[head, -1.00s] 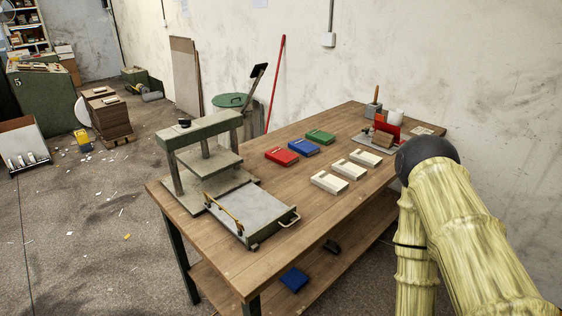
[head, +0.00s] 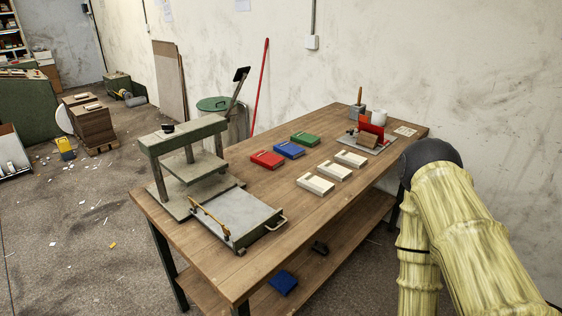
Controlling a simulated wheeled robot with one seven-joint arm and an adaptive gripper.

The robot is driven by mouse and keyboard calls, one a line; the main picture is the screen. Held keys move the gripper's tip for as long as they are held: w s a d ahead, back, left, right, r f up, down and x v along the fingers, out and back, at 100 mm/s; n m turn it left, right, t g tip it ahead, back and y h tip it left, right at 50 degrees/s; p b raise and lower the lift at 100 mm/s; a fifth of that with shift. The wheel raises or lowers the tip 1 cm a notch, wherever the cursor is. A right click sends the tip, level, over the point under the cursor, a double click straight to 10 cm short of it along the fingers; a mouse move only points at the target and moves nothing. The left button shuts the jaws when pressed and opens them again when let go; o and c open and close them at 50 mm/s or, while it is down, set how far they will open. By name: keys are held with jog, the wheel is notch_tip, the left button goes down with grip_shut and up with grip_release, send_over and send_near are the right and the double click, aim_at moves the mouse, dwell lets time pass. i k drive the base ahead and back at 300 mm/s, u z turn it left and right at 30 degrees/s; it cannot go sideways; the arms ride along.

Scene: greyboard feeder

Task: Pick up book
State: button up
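Several books show in the head view. A red book (head: 267,159), a blue book (head: 289,150) and a green book (head: 305,139) lie in a diagonal row on the wooden table (head: 290,222). Three cream, box-like pieces stand in a second row in front of them: a near one (head: 315,184), a middle one (head: 334,171) and a far one (head: 351,158). Another blue book (head: 283,282) lies on the table's lower shelf. My arm is at the right of the picture; my gripper is out of view.
A green press (head: 186,165) and a grey board with a handle (head: 238,218) occupy the table's left end. A red upright piece (head: 371,130), a white pot (head: 379,117) and a grey holder (head: 357,111) stand at its far end. The table's near right part is bare.

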aim_at(272, 162)
jog(key=z, duration=1.9)
jog(key=i, duration=2.25)
jog(key=u, duration=3)
